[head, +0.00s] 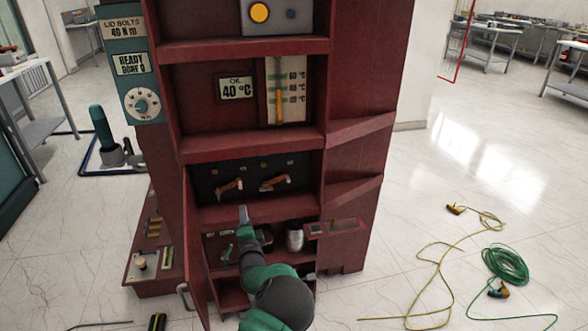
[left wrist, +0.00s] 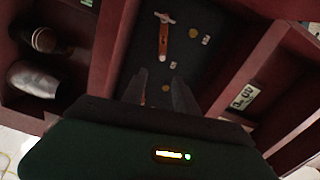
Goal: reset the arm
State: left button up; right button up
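My left gripper (head: 243,212) reaches up from the bottom of the head view to the red cabinet (head: 349,220). It is in front of the cabinet, just below the black panel (head: 207,181) with two orange-brown handles, the left one (head: 229,186) and the right one (head: 274,182). In the left wrist view the two fingers (left wrist: 159,80) stand apart with nothing between them. One handle (left wrist: 164,42) shows beyond the fingertips, apart from them. My right gripper is in neither view.
A shelf below the panel holds a metal cylinder (head: 295,238). A gauge display (head: 236,89) reads 40 °C. A teal dial panel (head: 143,104) is on the left. Yellow cable (head: 437,258) and a green coil (head: 505,265) lie on the floor at right.

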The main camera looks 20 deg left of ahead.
pick_arm(q)
jog(key=s+d+f+n+g+h, duration=0.1)
jog(key=s+d+n+g+h, duration=0.4)
jog(key=s, duration=0.8)
jog(key=s+d+f+n+g+h, duration=0.15)
jog(key=s+d+g, duration=0.25)
jog(key=s+d, duration=0.6)
jog(key=s+d+n+g+h, duration=0.3)
jog(key=s+d+g, duration=0.1)
jog(key=s, duration=1.1)
jog(key=w+p+v, duration=0.3)
jog(key=p+v, duration=1.3)
jog(key=p, duration=0.1)
jog(key=shift+w+d+r, duration=0.3)
jog(key=shift+w+r, duration=0.25)
jog(key=shift+r, duration=0.05)
jog(key=shift+s+a, duration=0.1)
